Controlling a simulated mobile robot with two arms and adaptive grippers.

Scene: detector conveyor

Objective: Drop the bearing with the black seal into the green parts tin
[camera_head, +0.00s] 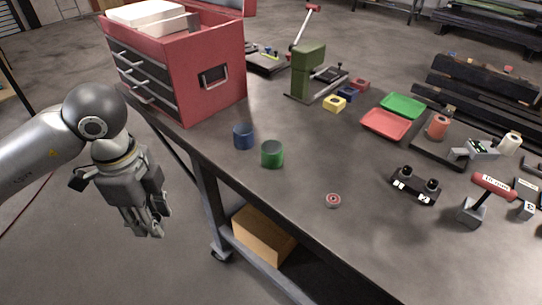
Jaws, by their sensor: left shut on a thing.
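My left gripper (152,232) hangs fingers down beyond the table's left edge, over the floor. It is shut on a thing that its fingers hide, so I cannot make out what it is. The green parts tin (272,155) stands upright near the table's left edge, to the right of and above my gripper in the picture. A small bearing with a reddish seal (333,200) lies flat on the table. No bearing with a black seal shows in the open. My right gripper is out of view.
A blue tin (243,137) stands close to the green tin. A red tool chest (213,77) rises behind them. A black fixture (415,186), a red-handled tool (492,186) and red (386,124) and green (403,105) trays occupy the right side. Bare tabletop surrounds the bearing.

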